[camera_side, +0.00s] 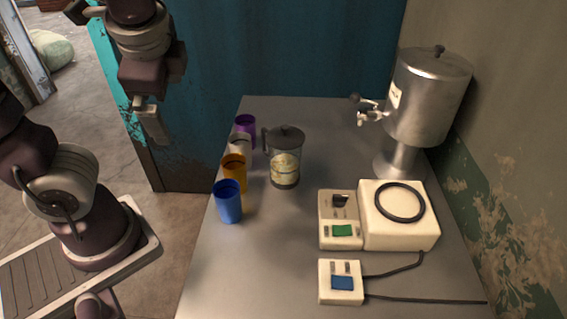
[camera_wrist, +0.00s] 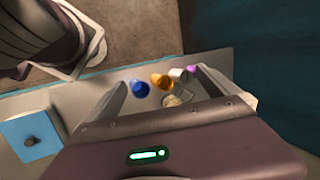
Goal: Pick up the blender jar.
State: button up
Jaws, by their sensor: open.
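The blender jar (camera_side: 286,160) is a clear jar with a dark lid and a dark handle on its left side. It stands upright on the grey table, with pale contents inside. In the wrist view the jar (camera_wrist: 178,97) shows small and partly hidden, between the fingers. My gripper (camera_side: 155,125) is in the air left of the table, above table height and well apart from the jar. In the wrist view its two fingers (camera_wrist: 163,88) are spread with nothing held between them.
Blue (camera_side: 229,202), orange (camera_side: 234,173), white (camera_side: 240,146) and purple (camera_side: 245,129) cups line the left edge, close to the jar. A blender base (camera_side: 400,232) and a switch box (camera_side: 341,283) with cables stand front right. A metal dispenser (camera_side: 428,100) stands back right.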

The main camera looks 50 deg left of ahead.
jog(key=w+a+m+t+y, duration=0.1)
jog(key=w+a+m+y, duration=0.1)
jog(key=w+m+y, duration=0.4)
jog(key=r+m+t+y, duration=0.1)
jog(key=m+t+y, duration=0.1)
jog(key=m+t, duration=0.95)
send_over(283, 172)
jog(key=v, duration=0.3)
jog(key=m+g, duration=0.2)
jog(key=shift+n, duration=0.35)
jog(key=f, duration=2.5)
jog(key=shift+w+a+f, duration=0.15)
jog(key=shift+w+f, duration=0.1)
jog(key=shift+f, duration=0.05)
jog(key=x, duration=0.6)
jog(key=shift+w+f, duration=0.1)
jog(key=shift+w, duration=0.15)
jog(key=shift+w+a, duration=0.2)
jog(key=c, duration=1.9)
